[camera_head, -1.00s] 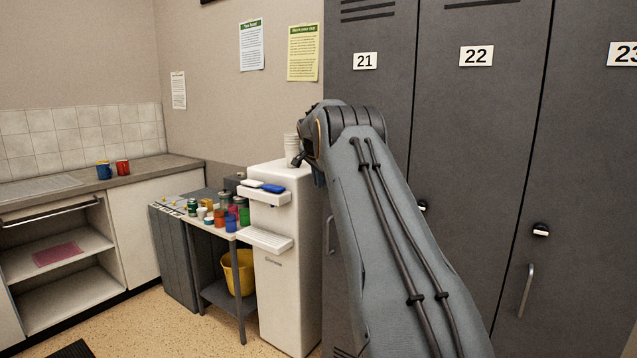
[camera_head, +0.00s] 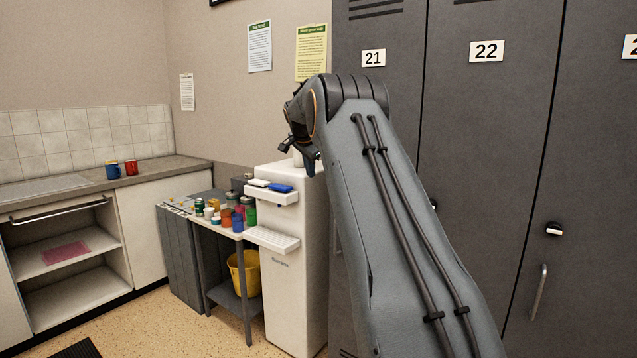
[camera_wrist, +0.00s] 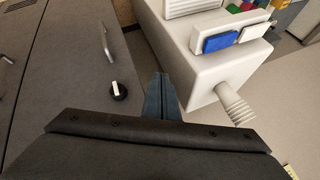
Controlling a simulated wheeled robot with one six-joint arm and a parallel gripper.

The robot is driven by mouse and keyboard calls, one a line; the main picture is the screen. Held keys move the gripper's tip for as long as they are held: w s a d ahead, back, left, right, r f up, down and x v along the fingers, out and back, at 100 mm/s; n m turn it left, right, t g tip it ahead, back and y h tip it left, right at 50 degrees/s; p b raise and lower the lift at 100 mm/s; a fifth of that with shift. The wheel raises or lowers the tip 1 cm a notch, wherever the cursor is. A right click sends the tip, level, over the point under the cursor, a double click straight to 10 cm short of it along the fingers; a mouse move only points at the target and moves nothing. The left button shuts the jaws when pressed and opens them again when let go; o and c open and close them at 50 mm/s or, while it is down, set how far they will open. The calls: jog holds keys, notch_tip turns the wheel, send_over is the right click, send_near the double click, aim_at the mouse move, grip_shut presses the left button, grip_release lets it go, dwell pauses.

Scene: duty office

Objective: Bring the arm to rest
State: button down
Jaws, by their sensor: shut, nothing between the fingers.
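My gripper (camera_wrist: 162,97) is shut and empty. In the wrist view its fingers lie together, between a grey locker front and the white dispenser (camera_wrist: 185,55). In the head view my gripper (camera_head: 311,160) is small and partly hidden by my wrist, in front of the dispenser's top. My arm is raised and bent, crossing the lockers.
Grey lockers (camera_head: 480,130) stand close on the right, with handles and knobs. The dispenser (camera_head: 290,220) carries a blue item (camera_head: 280,188) and a stack of white cups (camera_wrist: 233,103). A small table holds several coloured containers. A yellow bucket (camera_head: 247,272) stands beneath.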

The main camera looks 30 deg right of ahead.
jog(key=shift+w+a+r+b, duration=0.2)
jog(key=shift+a+r, duration=0.45)
jog(key=shift+r, duration=0.25)
jog(key=shift+w+a+r+b, duration=0.15)
jog(key=shift+a+r, duration=0.5)
jog(key=shift+r, duration=0.2)
